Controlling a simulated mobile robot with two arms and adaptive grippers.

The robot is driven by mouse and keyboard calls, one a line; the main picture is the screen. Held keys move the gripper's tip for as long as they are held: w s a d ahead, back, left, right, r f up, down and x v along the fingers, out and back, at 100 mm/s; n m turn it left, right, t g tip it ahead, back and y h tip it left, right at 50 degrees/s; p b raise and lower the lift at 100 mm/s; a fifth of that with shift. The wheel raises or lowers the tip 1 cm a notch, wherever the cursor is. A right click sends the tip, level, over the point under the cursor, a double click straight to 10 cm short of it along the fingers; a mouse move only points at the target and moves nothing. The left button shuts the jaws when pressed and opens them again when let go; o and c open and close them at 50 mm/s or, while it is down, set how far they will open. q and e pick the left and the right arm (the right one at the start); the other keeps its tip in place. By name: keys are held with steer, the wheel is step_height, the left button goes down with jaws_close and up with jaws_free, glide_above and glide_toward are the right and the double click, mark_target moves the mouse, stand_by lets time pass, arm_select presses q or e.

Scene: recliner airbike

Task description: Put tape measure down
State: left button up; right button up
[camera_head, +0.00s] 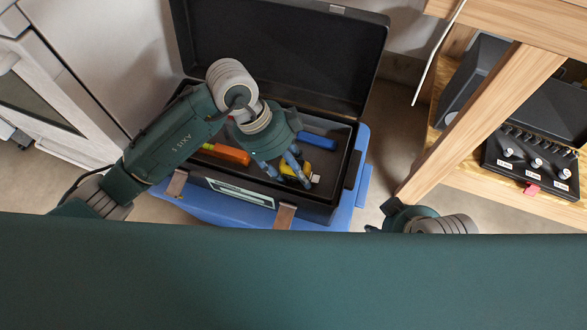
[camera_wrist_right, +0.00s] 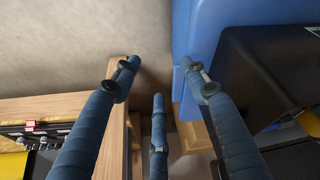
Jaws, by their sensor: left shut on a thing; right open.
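The yellow tape measure (camera_head: 294,169) is between the blue fingers of my left gripper (camera_head: 284,172), which is shut on it. They are inside the open black toolbox (camera_head: 281,65), near its front right. Whether the tape measure touches the toolbox floor I cannot tell. The fingers and wrist hide part of it. My right gripper (camera_wrist_right: 158,72) is open and empty in the right wrist view, its fingers spread above the floor beside the blue base. In the head view only part of my right arm shows, lower right of the toolbox.
The toolbox stands on a blue base (camera_head: 362,185). A wooden shelf (camera_head: 480,115) holding a black case with sockets (camera_head: 535,160) is at right. A pale cabinet (camera_head: 60,85) is at left.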

arm_select(q)
steer(key=o, duration=1.1)
steer(key=shift+f, duration=0.1)
steer(key=p+v, duration=0.2)
steer(key=v, duration=0.6)
steer(key=shift+p, duration=0.3)
steer(key=v, duration=0.4)
steer(key=shift+a+p, duration=0.1)
steer(key=shift+p, duration=0.3)
arm_select(e)
steer(key=f, duration=0.2)
steer(key=shift+w+f+g, duration=0.2)
steer(key=shift+f+g, duration=0.2)
